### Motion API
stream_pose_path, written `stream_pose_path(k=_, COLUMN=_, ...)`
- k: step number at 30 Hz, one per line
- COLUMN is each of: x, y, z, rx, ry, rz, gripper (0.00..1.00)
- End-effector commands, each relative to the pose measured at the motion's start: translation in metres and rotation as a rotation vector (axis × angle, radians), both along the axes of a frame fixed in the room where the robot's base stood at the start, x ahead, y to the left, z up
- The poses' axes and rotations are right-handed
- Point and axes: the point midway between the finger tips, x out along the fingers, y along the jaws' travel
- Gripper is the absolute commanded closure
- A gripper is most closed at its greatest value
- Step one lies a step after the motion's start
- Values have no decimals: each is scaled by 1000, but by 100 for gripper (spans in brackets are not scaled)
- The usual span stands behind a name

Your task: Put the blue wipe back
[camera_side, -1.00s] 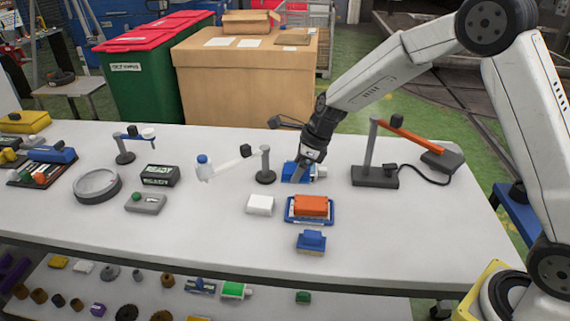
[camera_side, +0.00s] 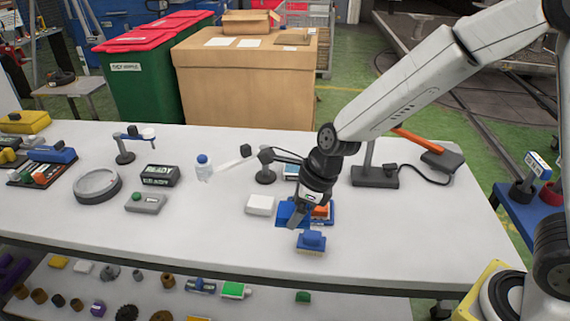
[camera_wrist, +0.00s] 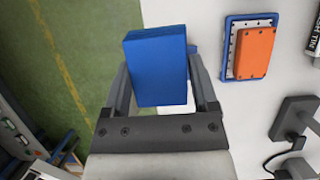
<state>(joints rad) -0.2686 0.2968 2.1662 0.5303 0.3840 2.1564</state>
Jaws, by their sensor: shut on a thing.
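The blue wipe (camera_side: 290,214) is a plain blue block. My gripper (camera_side: 298,218) is shut on it and holds it in front of the orange block, partly covering that block in the side view. In the wrist view the blue wipe (camera_wrist: 158,65) sits between the two fingers of my gripper (camera_wrist: 160,88), slightly tilted. Whether it touches anything below cannot be told. A low box with a pale top (camera_side: 291,172) stands behind, where the wipe was before.
An orange block (camera_wrist: 254,52) lies on a blue-rimmed tray (camera_wrist: 229,50). A blue-topped brush (camera_side: 311,241) stands in front of my gripper, and a white block (camera_side: 260,205) to its left. A lamp-like stand (camera_side: 375,176) is at right.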

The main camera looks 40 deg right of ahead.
Motion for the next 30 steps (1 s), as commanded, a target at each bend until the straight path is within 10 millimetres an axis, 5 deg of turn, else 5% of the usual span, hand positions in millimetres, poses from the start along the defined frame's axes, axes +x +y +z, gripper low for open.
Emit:
stream_pose_path(k=6, x=-18, y=9, z=1, rx=1, ry=-2, rz=-1, gripper=72)
stream_pose_path(k=14, x=-16, y=10, z=0, rx=1, ry=-2, rz=-4, gripper=72)
stream_pose_path(k=30, x=39, y=27, z=-26, rx=2, ry=-1, rz=-4, gripper=72)
